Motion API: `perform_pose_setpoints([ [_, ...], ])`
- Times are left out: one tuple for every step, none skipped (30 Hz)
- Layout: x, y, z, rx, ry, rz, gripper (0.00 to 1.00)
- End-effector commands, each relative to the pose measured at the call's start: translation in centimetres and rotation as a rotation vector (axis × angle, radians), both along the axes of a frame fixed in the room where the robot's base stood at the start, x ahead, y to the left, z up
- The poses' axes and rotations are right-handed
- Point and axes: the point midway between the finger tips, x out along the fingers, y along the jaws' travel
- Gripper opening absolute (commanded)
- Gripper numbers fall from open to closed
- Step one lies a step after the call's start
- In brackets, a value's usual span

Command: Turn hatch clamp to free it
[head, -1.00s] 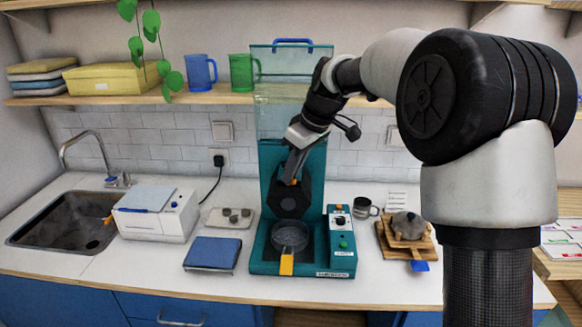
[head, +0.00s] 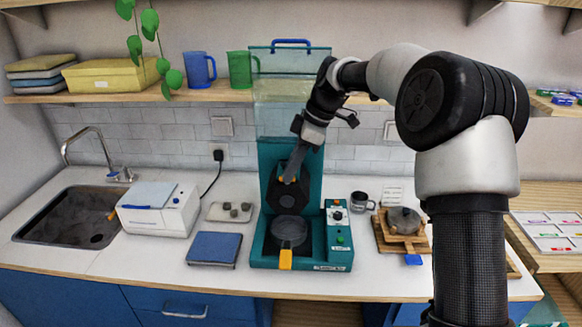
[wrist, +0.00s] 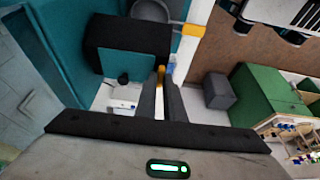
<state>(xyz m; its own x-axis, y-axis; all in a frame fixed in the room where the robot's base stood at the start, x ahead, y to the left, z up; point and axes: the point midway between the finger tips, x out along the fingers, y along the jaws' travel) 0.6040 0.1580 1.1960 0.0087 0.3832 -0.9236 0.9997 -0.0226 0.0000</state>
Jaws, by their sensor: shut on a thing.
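The teal machine (head: 314,184) stands on the counter with a clear hopper (head: 283,117) on top. A black hexagonal hatch (head: 287,201) is on its front. The hatch clamp, a small orange-tipped piece (head: 281,179), is at the hatch's upper part; its orange end shows between the fingertips in the wrist view (wrist: 161,70). My gripper (head: 289,174) comes down from above and right, its fingers shut on the clamp. The fingers hide most of the clamp, so its exact angle is unclear.
A round grey pan (head: 290,231) with an orange handle (head: 286,260) sits below the hatch. A control panel (head: 338,228) is at its right. A blue book (head: 214,248) and a grey tray (head: 230,212) lie left; a dark mug (head: 362,202) stands right.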

Motion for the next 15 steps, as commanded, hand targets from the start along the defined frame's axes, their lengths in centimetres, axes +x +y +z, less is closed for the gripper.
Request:
perform_pose_setpoints([
  [0.03, -0.03, 0.03, 0.000, -0.002, 0.004, 0.00],
  [0.03, -0.02, 0.02, 0.000, -0.002, 0.005, 0.00],
  [0.03, -0.02, 0.02, -0.001, -0.001, 0.005, 0.00],
  [0.03, -0.02, 0.01, -0.001, -0.001, 0.006, 0.00],
  [0.03, -0.03, 0.01, -0.001, -0.001, 0.006, 0.00],
  [0.03, -0.03, 0.01, -0.001, -0.001, 0.006, 0.00],
  [0.03, -0.03, 0.01, -0.001, -0.001, 0.005, 0.00],
  [0.03, -0.03, 0.01, -0.001, -0.001, 0.005, 0.00],
  [0.02, -0.03, 0.01, -0.001, -0.001, 0.005, 0.00],
  [0.02, -0.02, 0.01, -0.001, -0.001, 0.005, 0.00],
  [0.02, -0.02, 0.01, -0.001, -0.001, 0.005, 0.00],
  [0.02, -0.03, 0.01, -0.001, -0.001, 0.005, 0.13],
  [0.01, -0.01, 0.01, -0.001, -0.001, 0.005, 0.18],
  [0.01, -0.02, 0.00, -0.001, -0.001, 0.005, 0.24],
  [0.01, -0.01, 0.01, -0.001, -0.001, 0.005, 0.27],
])
